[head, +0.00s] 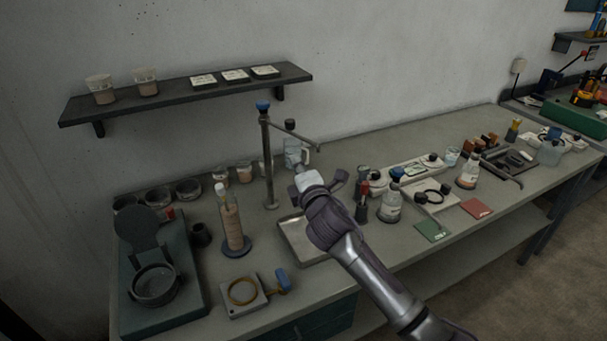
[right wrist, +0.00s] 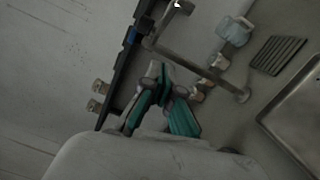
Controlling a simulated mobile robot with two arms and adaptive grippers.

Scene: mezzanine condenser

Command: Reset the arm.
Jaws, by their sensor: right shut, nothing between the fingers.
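My right arm comes in from the lower right of the head view, over the bench. My right gripper (head: 300,170) is in front of the metal stand (head: 267,165) and a little to its right. In the right wrist view the gripper's fingers (right wrist: 160,75) are together with nothing between them. The stand is an upright post with a blue knob on top and a thin side bar (head: 295,136) slanting right, above my gripper. The post and bar also show past the fingertips in the right wrist view (right wrist: 200,69). My left gripper is in neither view.
A metal tray (head: 290,238) lies partly under my right arm. A tall bottle (head: 232,220) stands to its left. A wall shelf (head: 180,92) with cups and white plates hangs behind. The bench's front edge passes under my arm.

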